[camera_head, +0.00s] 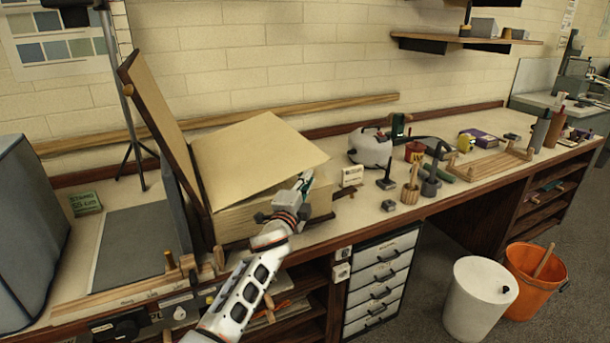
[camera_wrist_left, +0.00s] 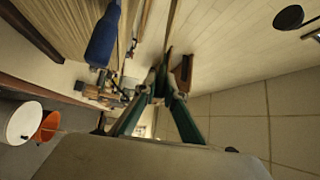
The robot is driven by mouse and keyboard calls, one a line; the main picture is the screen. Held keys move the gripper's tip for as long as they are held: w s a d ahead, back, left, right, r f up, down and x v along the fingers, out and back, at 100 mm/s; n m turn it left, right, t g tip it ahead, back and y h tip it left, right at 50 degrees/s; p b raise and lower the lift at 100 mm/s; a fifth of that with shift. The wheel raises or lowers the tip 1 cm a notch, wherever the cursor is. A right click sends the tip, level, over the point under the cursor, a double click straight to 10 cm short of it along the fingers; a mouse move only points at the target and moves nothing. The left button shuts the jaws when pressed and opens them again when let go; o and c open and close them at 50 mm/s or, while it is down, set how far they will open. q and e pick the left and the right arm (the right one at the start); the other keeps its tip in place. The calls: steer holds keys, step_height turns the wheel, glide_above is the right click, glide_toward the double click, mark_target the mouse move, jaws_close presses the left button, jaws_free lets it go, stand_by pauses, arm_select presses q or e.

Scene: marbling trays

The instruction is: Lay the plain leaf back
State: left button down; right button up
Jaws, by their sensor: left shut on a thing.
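The plain leaf (camera_head: 255,150) is a large tan sheet in the head view. It is tilted, with its far right part raised above a pale, thick block or box (camera_head: 238,221) with an upright brown board (camera_head: 160,120) at its left. My left gripper (camera_head: 304,183) is at the leaf's front right edge and is shut on it; the fingertips are small and partly hidden. In the left wrist view my green fingers (camera_wrist_left: 162,88) converge on a thin edge, which is hard to make out. My right gripper is in neither view.
A dark grey slab (camera_head: 130,245) lies left of the block, beside a grey box (camera_head: 28,235). A white bin (camera_head: 478,298) and orange bucket (camera_head: 537,280) are on the floor.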

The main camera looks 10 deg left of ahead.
arm_select(q)
steer(key=shift+w+d+f+m+g, duration=0.15)
steer(key=shift+f+m+g, duration=0.25)
steer(key=shift+f, duration=0.8)
steer(key=c, duration=2.1)
jaws_free()
steer(key=v, duration=1.2)
